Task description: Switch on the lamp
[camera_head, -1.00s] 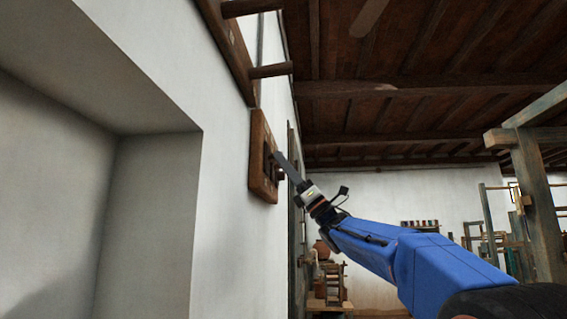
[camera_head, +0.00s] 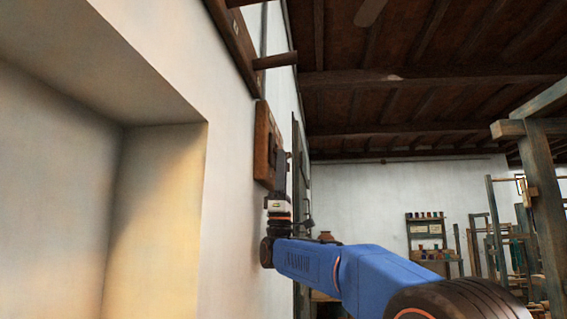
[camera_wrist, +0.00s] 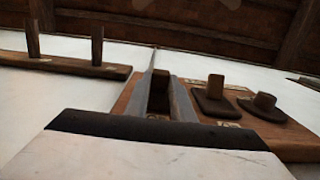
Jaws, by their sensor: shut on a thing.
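A wooden switch board (camera_head: 262,150) is fixed to the white wall on the left. In the wrist view the board (camera_wrist: 130,98) carries dark switches, with two free ones on the right: a square-based switch (camera_wrist: 214,92) and a round-based switch (camera_wrist: 263,104). My gripper (camera_head: 281,156) points up against the board. In the wrist view my gripper (camera_wrist: 168,92) is shut on the leftmost switch (camera_wrist: 158,101), whose dark knob sits between the fingers. The fingers hide part of it. No lamp is in view, but warm light falls on the alcove wall.
A wall alcove (camera_head: 156,210) is at the left. A wooden rail with pegs (camera_wrist: 60,66) is fixed to the wall near the board. Loom posts (camera_head: 548,205) stand at the right, and a shelf (camera_head: 430,235) stands at the back.

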